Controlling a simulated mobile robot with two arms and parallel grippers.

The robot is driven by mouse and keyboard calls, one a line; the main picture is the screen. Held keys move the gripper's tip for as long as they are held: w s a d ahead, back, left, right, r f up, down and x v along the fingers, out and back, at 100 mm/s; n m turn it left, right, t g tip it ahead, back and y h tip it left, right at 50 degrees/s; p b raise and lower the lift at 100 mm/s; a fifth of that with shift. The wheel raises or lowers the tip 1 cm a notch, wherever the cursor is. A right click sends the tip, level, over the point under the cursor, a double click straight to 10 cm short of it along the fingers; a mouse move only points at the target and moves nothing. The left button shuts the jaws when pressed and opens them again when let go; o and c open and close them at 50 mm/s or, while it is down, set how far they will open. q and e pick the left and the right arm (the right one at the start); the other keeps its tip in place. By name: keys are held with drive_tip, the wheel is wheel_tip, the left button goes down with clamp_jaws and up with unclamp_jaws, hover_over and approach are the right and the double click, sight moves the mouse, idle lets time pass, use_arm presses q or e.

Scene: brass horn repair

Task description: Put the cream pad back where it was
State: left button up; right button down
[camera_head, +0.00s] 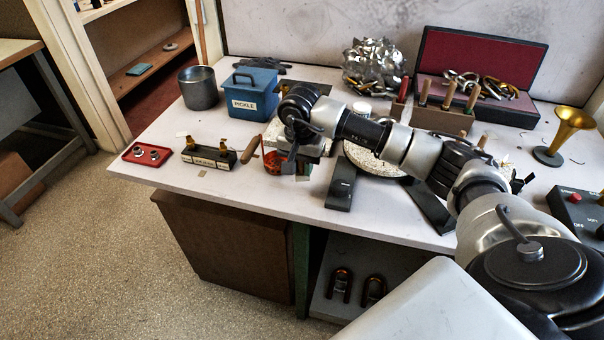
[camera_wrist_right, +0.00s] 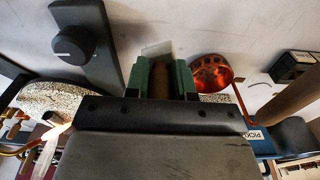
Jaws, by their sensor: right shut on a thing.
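My right gripper (camera_head: 304,170) points down at the front of the bench, left of a dark knobbed block. In the right wrist view its green fingertips (camera_wrist_right: 160,80) are shut on a narrow brown-looking thing (camera_wrist_right: 160,82). A pale flat square (camera_wrist_right: 157,48) shows just past the fingertips. I cannot tell whether it is held or lies on the bench. Neither piece is clearly the cream pad, and I cannot make that pad out elsewhere. My left gripper is not in view.
A red perforated cup (camera_wrist_right: 210,72) stands close beside the right gripper; the knobbed block (camera_head: 340,188) is on its other side. A stand with brass pieces (camera_head: 209,158), a red tray (camera_head: 134,159) and a blue PICKLE box (camera_head: 254,97) are left.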

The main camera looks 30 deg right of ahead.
sight(302, 169)
wheel_tip(302, 169, down, 3)
drive_tip(key=shift+f+p, duration=0.15)
drive_tip(key=shift+p, duration=0.25)
drive_tip(key=shift+f, duration=0.3)
drive_tip(key=shift+f+b, duration=0.2)
drive_tip(key=shift+b, duration=0.1)
drive_tip(key=c, duration=1)
unclamp_jaws()
drive_tip(key=shift+o, duration=0.2)
drive_tip(key=shift+r, duration=0.1)
